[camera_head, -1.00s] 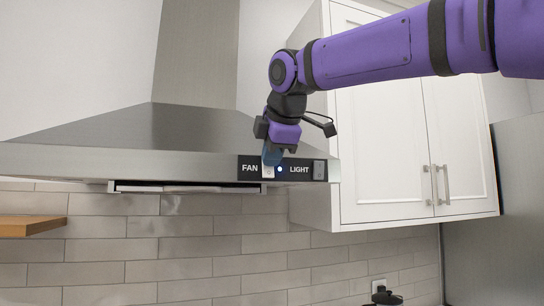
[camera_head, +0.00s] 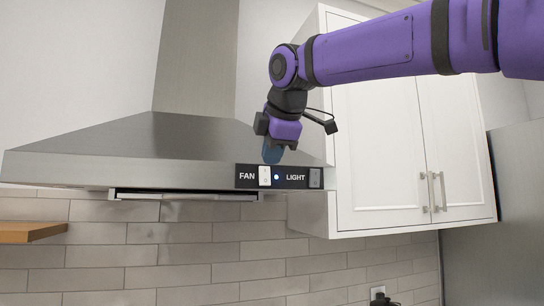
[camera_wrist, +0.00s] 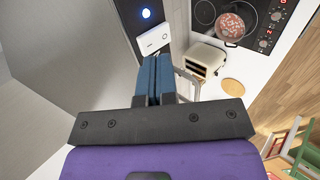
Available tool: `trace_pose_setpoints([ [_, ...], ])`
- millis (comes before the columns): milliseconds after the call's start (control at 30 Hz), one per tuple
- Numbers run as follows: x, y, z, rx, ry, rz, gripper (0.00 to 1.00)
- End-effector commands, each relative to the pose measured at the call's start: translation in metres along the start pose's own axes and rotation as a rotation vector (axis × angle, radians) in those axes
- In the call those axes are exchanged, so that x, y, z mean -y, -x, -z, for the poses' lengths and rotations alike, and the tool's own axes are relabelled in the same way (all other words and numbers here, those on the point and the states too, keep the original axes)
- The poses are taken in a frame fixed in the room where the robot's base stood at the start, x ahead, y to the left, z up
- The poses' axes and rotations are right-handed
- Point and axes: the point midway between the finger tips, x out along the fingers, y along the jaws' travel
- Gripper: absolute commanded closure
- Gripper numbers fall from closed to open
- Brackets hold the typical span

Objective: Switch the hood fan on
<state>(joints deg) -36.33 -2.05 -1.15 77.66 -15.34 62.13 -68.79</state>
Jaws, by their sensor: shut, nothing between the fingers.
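The range hood (camera_head: 120,168) has a black control panel (camera_head: 245,184) on its front edge, marked FAN and LIGHT. The white fan rocker switch (camera_head: 265,176) sits just right of the word FAN, with a lit blue-white dot (camera_head: 276,177) beside it. A grey light switch (camera_head: 315,178) is at the panel's right end. My gripper (camera_head: 271,158) is shut and empty, its blue fingertips just above the fan switch. In the wrist view my blue fingers (camera_wrist: 154,76) are together, close to the white switch (camera_wrist: 152,39); the blue light (camera_wrist: 146,13) glows beyond it. Contact cannot be told.
White wall cabinets (camera_head: 385,130) stand right of the hood, behind my arm. A wooden shelf (camera_head: 30,232) is at the lower left. Far below in the wrist view are a cooktop with a pan (camera_wrist: 233,24) and a cream toaster (camera_wrist: 207,58).

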Motion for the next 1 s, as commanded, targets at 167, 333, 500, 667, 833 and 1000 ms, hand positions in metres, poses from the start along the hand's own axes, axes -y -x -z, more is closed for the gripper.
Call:
trace_pose_setpoints([
  [167, -0.002, 0.023, 0.002, 0.0, -0.002, -0.004, 1.0],
  [333, -0.008, 0.053, 0.002, -0.001, -0.001, -0.004, 1.0],
  [500, -0.014, 0.08, 0.002, 0.0, -0.001, -0.003, 1.0],
  [667, -0.018, 0.097, 0.002, 0.0, -0.001, -0.001, 1.0],
  [833, -0.018, 0.103, 0.002, 0.001, -0.001, 0.0, 1.0],
  [1000, -0.018, 0.103, 0.002, 0.001, -0.001, 0.0, 1.0],
])
